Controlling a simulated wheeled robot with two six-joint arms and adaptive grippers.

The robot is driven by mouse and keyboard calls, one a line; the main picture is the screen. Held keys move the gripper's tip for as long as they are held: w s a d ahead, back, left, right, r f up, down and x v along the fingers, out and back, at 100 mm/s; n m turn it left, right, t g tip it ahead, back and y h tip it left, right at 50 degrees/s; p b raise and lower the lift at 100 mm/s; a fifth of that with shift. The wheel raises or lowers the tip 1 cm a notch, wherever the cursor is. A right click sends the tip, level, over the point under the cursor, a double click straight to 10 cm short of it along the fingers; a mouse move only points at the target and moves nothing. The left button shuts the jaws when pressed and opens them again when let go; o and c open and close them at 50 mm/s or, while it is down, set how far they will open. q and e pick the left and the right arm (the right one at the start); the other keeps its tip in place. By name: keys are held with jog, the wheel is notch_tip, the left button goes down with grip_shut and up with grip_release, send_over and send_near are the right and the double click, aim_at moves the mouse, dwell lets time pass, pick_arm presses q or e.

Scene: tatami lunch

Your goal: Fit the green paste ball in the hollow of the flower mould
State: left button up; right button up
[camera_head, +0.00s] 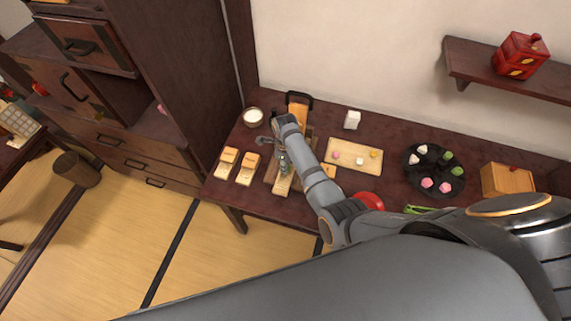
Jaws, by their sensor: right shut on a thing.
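My right gripper (284,170) reaches down over a pale wooden mould (281,186) on the dark table. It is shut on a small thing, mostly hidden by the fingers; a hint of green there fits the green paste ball. The mould's hollow is hidden, and I cannot tell its shape or whether the ball touches it. Two more pale wooden moulds, one (227,160) at the far left and one (247,170) beside it, lie left of the gripper. Their hollows are too small to make out. My left gripper is not in view.
A light board (345,165) holds pink, white and yellow balls. A black plate (424,185) holds several coloured sweets. A white bowl (253,117), a white block (352,119), a red round thing (368,200) and a wooden box (505,181) also stand on the table.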

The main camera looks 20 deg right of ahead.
dwell(0.4)
jog(key=shift+p, duration=0.35)
jog(key=shift+f+b, duration=0.3)
jog(key=shift+f, duration=0.25)
dwell(0.4)
jog(key=o, duration=0.9)
notch_tip(320, 180, up, 7)
jog(key=p, duration=0.7)
jog(key=shift+r+p, duration=0.1)
jog(key=shift+p, duration=0.25)
